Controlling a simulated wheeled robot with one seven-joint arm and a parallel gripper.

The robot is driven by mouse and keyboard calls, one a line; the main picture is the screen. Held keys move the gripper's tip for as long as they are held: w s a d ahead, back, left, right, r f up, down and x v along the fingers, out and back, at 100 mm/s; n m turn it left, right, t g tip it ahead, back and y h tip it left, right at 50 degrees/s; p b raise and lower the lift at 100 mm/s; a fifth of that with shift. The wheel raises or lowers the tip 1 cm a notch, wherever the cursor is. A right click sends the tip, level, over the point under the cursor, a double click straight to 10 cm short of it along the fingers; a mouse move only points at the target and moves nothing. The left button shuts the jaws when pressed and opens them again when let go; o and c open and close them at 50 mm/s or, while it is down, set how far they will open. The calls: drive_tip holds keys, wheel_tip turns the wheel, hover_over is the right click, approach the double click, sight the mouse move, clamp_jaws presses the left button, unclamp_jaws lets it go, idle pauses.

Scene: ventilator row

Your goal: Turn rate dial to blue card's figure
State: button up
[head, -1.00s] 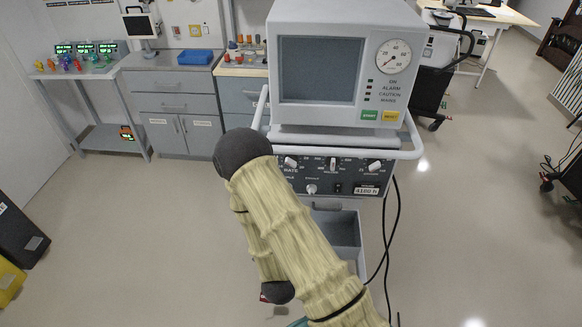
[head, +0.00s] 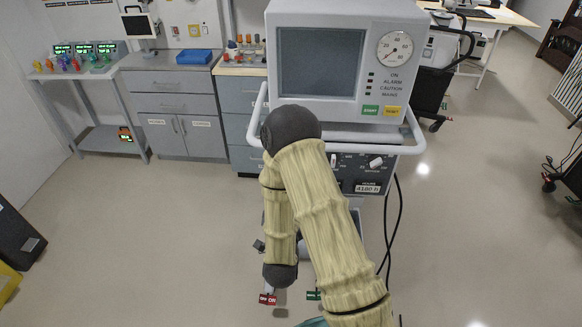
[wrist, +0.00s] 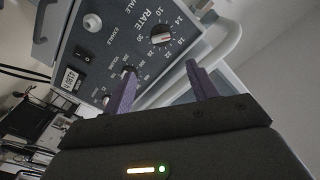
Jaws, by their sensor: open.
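In the head view my arm hides the dial and the gripper. No blue card is visible.
The ventilator's white rail (head: 385,148) runs in front of the panel; it also crosses the wrist view (wrist: 222,45) close to the right finger. Another panel knob (wrist: 129,72) lies by the left finger. Black cables (head: 392,230) hang at right.

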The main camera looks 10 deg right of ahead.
drive_tip(key=shift+w+d+f+b, duration=0.1)
drive_tip(key=shift+w+f+b, duration=0.25)
drive_tip(key=shift+b, duration=0.65)
drive_tip(key=shift+w+d+f+b, duration=0.1)
drive_tip(key=shift+w+b, duration=0.3)
drive_tip(key=shift+b, duration=0.6)
drive_tip(key=shift+w+d+r+b, duration=0.1)
drive_tip(key=shift+w+b, duration=0.25)
drive_tip(key=shift+b, duration=0.85)
drive_tip(key=shift+w+r+b, duration=0.15)
drive_tip(key=shift+b, duration=0.7)
drive_tip(key=p+x, duration=0.2)
drive_tip(key=x, duration=0.9)
drive_tip(key=shift+w+r+p, duration=0.15)
drive_tip(key=shift+w+p, duration=0.15)
drive_tip(key=shift+w, duration=0.1)
drive_tip(key=shift+c, duration=0.2)
drive_tip(key=shift+s, duration=0.1)
drive_tip(key=c, duration=0.9)
